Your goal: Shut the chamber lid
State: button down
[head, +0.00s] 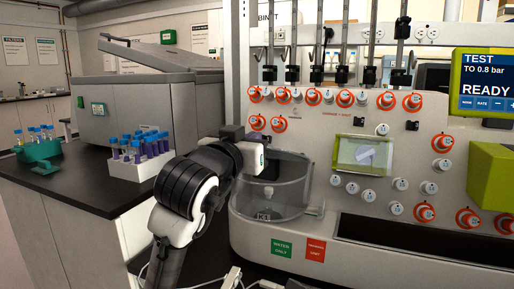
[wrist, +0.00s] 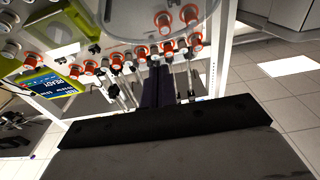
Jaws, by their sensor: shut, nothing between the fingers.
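The clear round chamber (head: 290,196) stands at the left front of the cell processor, with a dark "K1" mark low on its wall. I cannot tell its lid apart for certain in the head view. A clear curved rim or disc (wrist: 125,22) crosses the top of the wrist view, with orange knobs near and behind it; it may be the lid or the chamber. My gripper (head: 270,168) is at the chamber's upper back left, partly hidden by my own wrist. In the wrist view its dark fingers (wrist: 158,88) are together and empty. Contact with the chamber cannot be told.
The processor's panel (head: 345,205) has several orange and white knobs. A green-framed screen (head: 484,82) reads READY. On the dark left bench stand a white tube rack (head: 145,176), a green rack (head: 38,155) and a grey box with a raised cover (head: 160,53).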

notch_tip(320, 180, down, 10)
jog(key=s+t+h+b, duration=0.1)
jog(key=s+t+b, duration=0.1)
jog(key=b, duration=0.7)
jog(key=shift+s+a+t+h, duration=0.15)
jog(key=shift+a+t+h, duration=0.2)
jog(key=shift+t, duration=0.55)
jog(key=shift+f, duration=0.1)
